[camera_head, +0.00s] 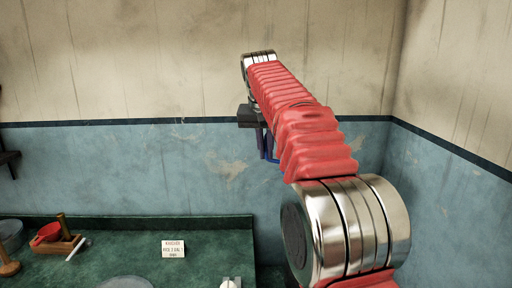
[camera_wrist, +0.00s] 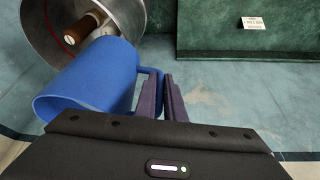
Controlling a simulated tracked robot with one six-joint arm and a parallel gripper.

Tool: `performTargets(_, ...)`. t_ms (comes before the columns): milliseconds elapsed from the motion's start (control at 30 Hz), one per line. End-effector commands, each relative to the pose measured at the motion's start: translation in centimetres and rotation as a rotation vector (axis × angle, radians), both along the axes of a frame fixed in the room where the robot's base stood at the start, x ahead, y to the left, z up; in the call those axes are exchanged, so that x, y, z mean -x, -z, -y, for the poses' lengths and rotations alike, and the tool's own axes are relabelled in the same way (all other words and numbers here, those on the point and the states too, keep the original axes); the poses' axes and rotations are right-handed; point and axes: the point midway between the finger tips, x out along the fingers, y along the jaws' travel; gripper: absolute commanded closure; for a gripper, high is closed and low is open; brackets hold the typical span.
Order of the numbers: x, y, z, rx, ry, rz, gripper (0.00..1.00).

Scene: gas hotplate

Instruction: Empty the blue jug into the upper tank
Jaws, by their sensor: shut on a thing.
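The blue jug (camera_wrist: 88,82) is at the left of the wrist view, tilted in that picture. My gripper (camera_wrist: 167,80) is shut on the jug's handle with its two dark purple fingers. In the head view my gripper (camera_head: 263,138) is high in front of the blue wall, and only a sliver of the blue jug (camera_head: 271,150) shows below it. A round steel vessel (camera_wrist: 52,30) with a wooden-handled thing at it is behind the jug in the wrist view. I cannot tell whether it is the upper tank. The jug's contents are hidden.
A green counter (camera_head: 120,250) fills the lower left of the head view. It bears a white card (camera_head: 173,249), a red cup (camera_head: 47,234) by a wooden block (camera_head: 64,246), and a round grey thing (camera_head: 125,283).

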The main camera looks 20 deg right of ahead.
Motion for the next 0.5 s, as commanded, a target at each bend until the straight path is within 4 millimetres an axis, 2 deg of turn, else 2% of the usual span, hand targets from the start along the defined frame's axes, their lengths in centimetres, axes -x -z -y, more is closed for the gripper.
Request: performTargets(500,-0.2,-0.2,-1.5,0.003,-0.022,0.006,1.00)
